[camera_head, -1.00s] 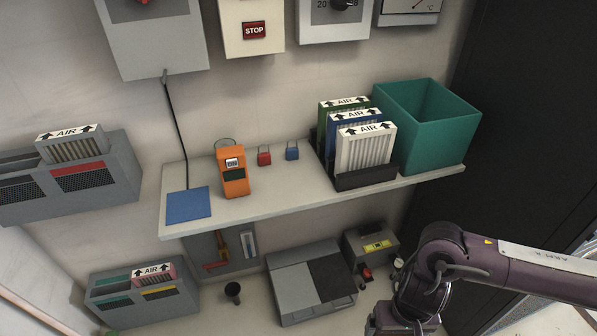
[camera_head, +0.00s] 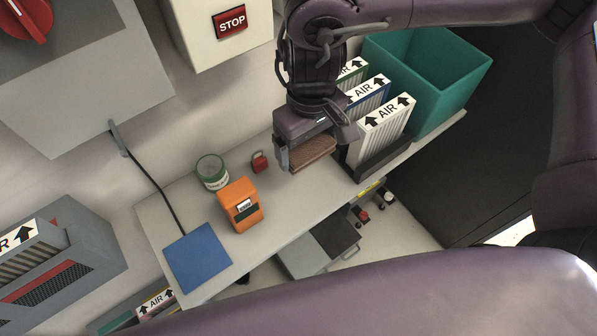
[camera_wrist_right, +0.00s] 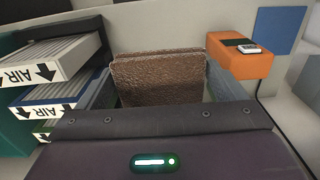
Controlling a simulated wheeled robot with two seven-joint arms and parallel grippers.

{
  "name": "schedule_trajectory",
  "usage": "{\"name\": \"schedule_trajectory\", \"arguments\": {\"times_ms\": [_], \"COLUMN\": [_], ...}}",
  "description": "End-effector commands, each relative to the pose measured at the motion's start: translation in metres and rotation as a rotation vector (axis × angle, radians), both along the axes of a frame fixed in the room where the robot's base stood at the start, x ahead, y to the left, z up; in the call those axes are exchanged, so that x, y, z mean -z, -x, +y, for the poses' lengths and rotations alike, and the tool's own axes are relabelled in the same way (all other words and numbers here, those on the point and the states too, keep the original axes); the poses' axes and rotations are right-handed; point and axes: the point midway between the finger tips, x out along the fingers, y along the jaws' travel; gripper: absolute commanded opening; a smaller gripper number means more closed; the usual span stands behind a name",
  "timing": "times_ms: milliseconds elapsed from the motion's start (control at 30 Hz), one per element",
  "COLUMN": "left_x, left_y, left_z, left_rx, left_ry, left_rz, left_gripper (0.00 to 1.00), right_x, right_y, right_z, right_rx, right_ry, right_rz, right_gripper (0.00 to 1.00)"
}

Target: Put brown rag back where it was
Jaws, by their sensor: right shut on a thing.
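My right gripper (camera_head: 308,160) reaches down from the top of the head view over the shelf. It is shut on the folded brown rag (camera_head: 316,152), which shows as a textured brown slab between the fingers. In the right wrist view the rag (camera_wrist_right: 158,78) stands between the two grey fingers. The rag is over the shelf (camera_head: 285,215), between the red padlock (camera_head: 259,162) and the white AIR filter (camera_head: 382,132). I cannot tell whether it touches the shelf. My left gripper is out of view.
A teal bin (camera_head: 437,85) stands right of the filters. The shelf's front edge is close. The blue padlock is not visible.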

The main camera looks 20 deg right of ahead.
Motion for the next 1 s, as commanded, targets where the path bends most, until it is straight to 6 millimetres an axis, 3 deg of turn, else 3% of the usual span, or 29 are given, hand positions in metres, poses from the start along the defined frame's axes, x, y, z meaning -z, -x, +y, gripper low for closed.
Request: {"name": "schedule_trajectory", "arguments": {"times_ms": [67, 167, 600, 1000], "left_x": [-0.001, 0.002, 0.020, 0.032], "left_y": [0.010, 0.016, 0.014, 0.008], "left_z": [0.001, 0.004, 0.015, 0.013], "left_rx": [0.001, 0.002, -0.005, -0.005], "left_ry": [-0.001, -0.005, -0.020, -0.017], "left_rz": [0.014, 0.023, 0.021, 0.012], "left_gripper": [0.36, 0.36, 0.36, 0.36], "right_x": [-0.002, 0.016, 0.132, 0.180], "right_y": [0.001, 0.002, 0.003, 0.002], "right_z": [0.001, 0.001, 0.001, 0.001], "right_rx": [-0.007, -0.007, -0.005, -0.006], "right_ry": [0.000, -0.001, -0.001, -0.001], "right_rz": [0.003, 0.010, 0.008, 0.006], "right_gripper": [0.72, 0.72, 0.72, 0.72]}}
